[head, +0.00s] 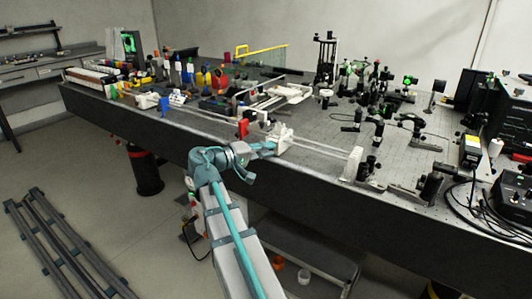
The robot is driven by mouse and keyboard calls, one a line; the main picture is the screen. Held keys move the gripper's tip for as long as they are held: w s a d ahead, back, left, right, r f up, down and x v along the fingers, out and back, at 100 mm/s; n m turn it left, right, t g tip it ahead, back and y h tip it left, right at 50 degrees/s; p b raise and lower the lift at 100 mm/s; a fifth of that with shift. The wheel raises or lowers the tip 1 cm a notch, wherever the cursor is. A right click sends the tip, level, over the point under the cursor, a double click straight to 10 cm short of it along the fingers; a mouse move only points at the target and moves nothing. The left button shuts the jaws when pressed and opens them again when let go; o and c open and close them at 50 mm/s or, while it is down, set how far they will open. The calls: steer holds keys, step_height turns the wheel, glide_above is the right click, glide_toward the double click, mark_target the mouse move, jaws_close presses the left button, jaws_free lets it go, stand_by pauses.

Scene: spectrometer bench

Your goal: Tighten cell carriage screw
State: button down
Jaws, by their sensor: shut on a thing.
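The white cell carriage (284,138) sits on a pair of thin pale rails (322,149) near the front edge of the optical bench. My gripper (272,147) reaches over that edge from the front left and is shut at the near left side of the carriage. The carriage screw is too small to make out, and the fingertips hide that spot. The grip appears to be on the screw.
A red block (243,128) stands just left of the carriage. A white end mount (352,163) holds the rails' right end. Optical mounts (378,128) crowd the bench behind. Coloured bottles (218,79) stand at the back left. Bare bench top (310,120) lies behind the rails.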

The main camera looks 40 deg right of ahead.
steer(key=m+y, duration=0.1)
steer(key=m, duration=0.1)
steer(key=m+t+b, duration=0.1)
steer(key=m, duration=0.1)
steer(key=shift+s+r+m+t+y, duration=0.1)
steer(key=shift+r+m+t+y, duration=0.05)
steer(key=shift+m+t+y, duration=0.2)
stand_by(0.3)
steer(key=c, duration=1.1)
jaws_free()
steer(key=v, duration=1.2)
steer(key=shift+r, duration=0.1)
